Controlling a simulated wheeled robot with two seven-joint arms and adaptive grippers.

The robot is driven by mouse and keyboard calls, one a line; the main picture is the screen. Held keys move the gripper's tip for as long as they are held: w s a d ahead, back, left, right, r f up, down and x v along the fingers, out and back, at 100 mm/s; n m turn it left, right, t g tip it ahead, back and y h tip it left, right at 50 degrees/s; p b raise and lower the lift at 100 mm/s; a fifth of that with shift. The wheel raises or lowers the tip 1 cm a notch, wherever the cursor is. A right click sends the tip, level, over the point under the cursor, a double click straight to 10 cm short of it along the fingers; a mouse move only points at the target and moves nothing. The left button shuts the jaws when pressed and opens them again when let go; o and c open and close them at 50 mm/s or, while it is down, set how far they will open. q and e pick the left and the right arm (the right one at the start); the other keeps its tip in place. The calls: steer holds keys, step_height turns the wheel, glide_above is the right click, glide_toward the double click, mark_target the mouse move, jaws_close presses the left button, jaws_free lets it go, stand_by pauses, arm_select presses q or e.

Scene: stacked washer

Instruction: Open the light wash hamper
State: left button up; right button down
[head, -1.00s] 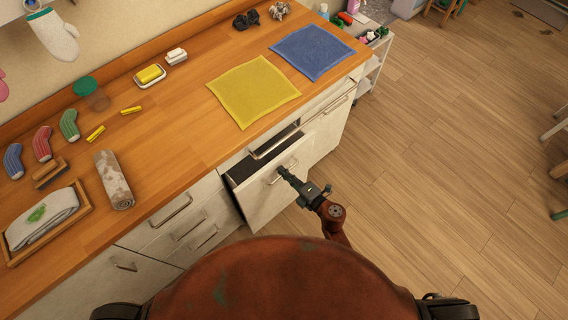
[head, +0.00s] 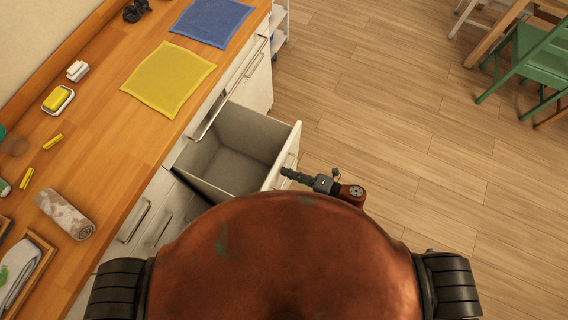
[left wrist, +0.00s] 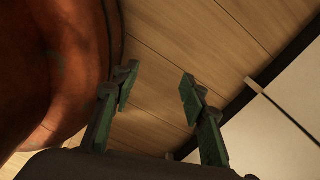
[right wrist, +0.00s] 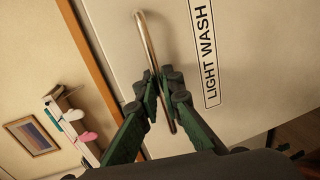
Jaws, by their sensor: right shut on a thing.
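The light wash hamper (head: 238,150) is a deep pull-out bin below the wooden counter, standing well out from the cabinet in the head view. Its grey inside shows and looks empty. In the right wrist view its white front (right wrist: 250,60) carries a "LIGHT WASH" label (right wrist: 205,50) and a metal bar handle (right wrist: 146,42). My right gripper (head: 286,172) is at the hamper's front; in the right wrist view its fingers (right wrist: 163,80) are shut on the handle. My left gripper (left wrist: 157,88) shows only in the left wrist view, open and empty above the floor.
Wooden floor (head: 400,130) is free to the right. A green chair (head: 525,60) stands at the far right.

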steer(key=shift+s+d, duration=0.15)
steer(key=shift+d, duration=0.05)
steer(key=c, duration=2.3)
jaws_free()
steer(key=shift+c, duration=0.2)
arm_select(q)
steer(key=shift+w+d, duration=0.1)
steer(key=shift+w, duration=0.8)
steer(key=shift+s, duration=0.3)
arm_select(e)
steer(key=v, duration=1.2)
steer(key=shift+d, duration=0.1)
